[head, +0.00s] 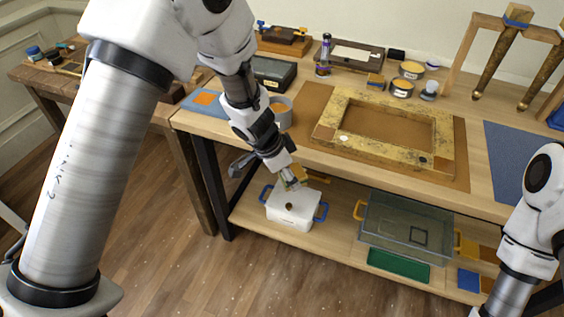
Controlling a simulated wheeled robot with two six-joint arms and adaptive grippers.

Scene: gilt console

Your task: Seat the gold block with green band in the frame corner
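I cannot clearly make out a green band on any block. My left gripper (293,182) points down in front of the table edge, just above a white box. A small yellowish piece (299,172) shows at its fingers; I cannot tell whether it is gripped. My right arm is at the right edge, its gripper out of frame.
The white box (291,214) with blue handles and a clear bin (405,222) stand on the lower shelf. A wooden rack (480,50) stands at right.

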